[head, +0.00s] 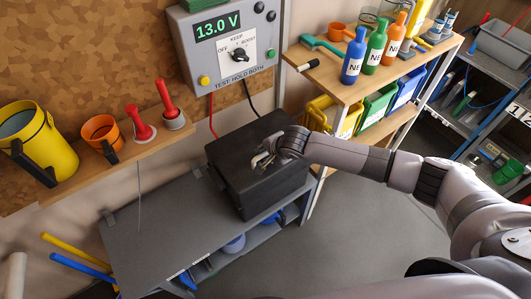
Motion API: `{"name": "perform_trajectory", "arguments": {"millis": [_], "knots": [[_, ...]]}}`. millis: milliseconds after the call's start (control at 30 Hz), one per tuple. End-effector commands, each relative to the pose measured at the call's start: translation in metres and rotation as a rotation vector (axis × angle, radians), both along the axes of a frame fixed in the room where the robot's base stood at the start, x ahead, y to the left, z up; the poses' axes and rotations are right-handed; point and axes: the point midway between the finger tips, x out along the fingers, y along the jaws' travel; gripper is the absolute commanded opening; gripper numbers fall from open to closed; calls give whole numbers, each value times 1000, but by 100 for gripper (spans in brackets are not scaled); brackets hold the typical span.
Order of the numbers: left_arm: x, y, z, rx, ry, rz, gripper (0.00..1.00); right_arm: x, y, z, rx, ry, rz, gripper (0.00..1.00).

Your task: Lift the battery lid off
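A black battery box (263,195) stands on the right part of a grey bench. Its flat dark lid (236,147) covers the top; I see no gap between lid and box. My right arm comes in from the right, and its gripper (260,160) is over the right part of the lid, close to its top face. The fingers are small and dark against the lid, so I cannot tell whether they touch it or hold any part. My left gripper is not in view.
A test panel (228,45) reading 13.0 V hangs above the box, with red and black leads running down behind it. The grey bench top (165,235) is bare to the left. A wooden shelf (340,88) with bottles stands right. A ledge (85,175) holds cups.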

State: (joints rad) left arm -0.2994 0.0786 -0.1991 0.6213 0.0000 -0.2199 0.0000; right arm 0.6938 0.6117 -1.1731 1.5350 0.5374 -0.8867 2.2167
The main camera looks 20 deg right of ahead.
Motion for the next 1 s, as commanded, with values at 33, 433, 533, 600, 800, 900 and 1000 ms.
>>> {"name": "perform_trajectory", "arguments": {"millis": [33,433,533,600,800,900,1000], "knots": [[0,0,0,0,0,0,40,2,1,-2,-1,0,1,23],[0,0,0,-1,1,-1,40,4,1,-6,-1,0,1,21],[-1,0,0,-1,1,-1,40,4,1,-6,-1,0,1,15],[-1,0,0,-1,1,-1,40,4,1,-6,-1,0,1,10],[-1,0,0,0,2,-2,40,3,1,-6,0,1,0,0],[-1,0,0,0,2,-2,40,3,1,-6,0,1,0,0],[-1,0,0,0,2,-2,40,3,1,-6,0,1,0,0]]}}
